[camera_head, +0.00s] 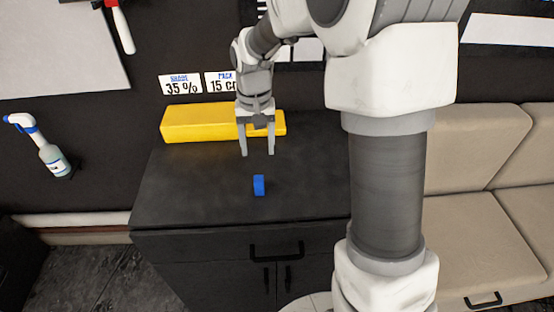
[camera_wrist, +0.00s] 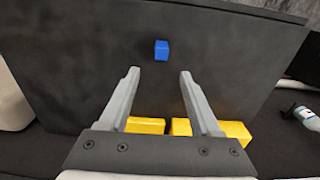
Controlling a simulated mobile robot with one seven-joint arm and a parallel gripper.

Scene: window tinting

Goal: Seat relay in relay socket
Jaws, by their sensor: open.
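A small blue block (camera_head: 259,185), which looks like the relay, stands on the dark cabinet top near its middle. It also shows in the wrist view (camera_wrist: 162,50), beyond the fingertips. My gripper (camera_head: 258,154) is open and empty, with its fingers pointing down above the cabinet top. It is behind the blue block in the head view and apart from it. The wrist view shows the two grey fingers (camera_wrist: 159,72) spread, with the block lying ahead of the gap. I cannot make out a relay socket in either view.
A long yellow box (camera_head: 197,122) lies at the back of the cabinet top (camera_head: 180,190), behind my gripper. A spray bottle (camera_head: 52,158) is at the left. A beige sofa (camera_head: 480,220) is at the right. The cabinet top around the block is clear.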

